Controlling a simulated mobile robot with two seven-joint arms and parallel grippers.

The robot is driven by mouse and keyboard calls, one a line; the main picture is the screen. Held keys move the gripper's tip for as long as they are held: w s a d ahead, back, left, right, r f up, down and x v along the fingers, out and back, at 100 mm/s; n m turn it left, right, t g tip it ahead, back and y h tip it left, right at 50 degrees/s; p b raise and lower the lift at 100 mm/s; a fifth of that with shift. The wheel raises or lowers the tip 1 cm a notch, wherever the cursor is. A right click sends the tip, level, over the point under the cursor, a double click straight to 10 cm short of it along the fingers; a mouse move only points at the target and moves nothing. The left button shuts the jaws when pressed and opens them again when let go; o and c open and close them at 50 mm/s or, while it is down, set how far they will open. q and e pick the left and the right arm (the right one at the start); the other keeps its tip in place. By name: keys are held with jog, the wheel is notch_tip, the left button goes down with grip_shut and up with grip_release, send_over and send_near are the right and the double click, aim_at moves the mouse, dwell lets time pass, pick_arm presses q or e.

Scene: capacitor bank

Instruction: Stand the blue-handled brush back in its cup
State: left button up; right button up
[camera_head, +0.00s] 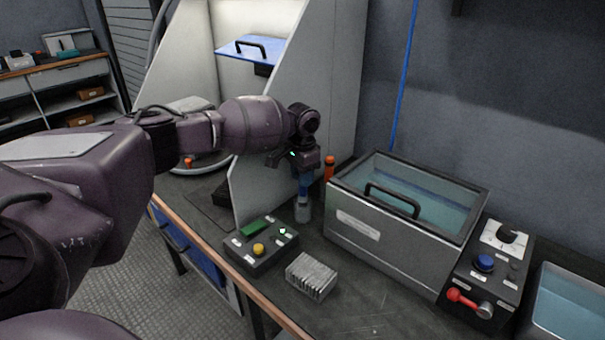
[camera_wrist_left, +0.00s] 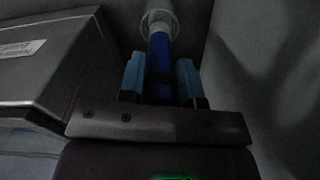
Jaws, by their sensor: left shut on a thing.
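My left gripper (camera_head: 304,178) points down at the back of the bench. It is shut on the blue-handled brush (camera_head: 304,188), which hangs roughly upright below it. In the left wrist view the blue handle (camera_wrist_left: 160,62) lies between the two blue finger pads of the left gripper (camera_wrist_left: 160,80). A small pale grey cup (camera_head: 302,212) is directly under the handle. In the wrist view a pale, clear-looking rim (camera_wrist_left: 160,18) surrounds the handle's far end. The bristles are hidden, and how deep the brush sits in the cup cannot be told. My right gripper is not in view.
A lidded metal tank (camera_head: 385,245) stands right of the cup, with an orange-topped item (camera_head: 329,168) close by. A light panel (camera_head: 285,150) rises on the left. A button box (camera_head: 260,248) and finned metal block (camera_head: 312,277) lie in front.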

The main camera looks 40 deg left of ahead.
pick_arm(q)
jog(key=o, duration=0.9)
jog(key=shift+o, duration=0.8)
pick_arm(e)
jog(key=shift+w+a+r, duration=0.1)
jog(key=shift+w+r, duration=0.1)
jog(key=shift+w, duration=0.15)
pick_arm(q)
notch_tip(320, 180, up, 10)
jog(key=shift+f+p, duration=0.2)
jog(key=shift+p, duration=0.75)
jog(key=shift+r, duration=0.6)
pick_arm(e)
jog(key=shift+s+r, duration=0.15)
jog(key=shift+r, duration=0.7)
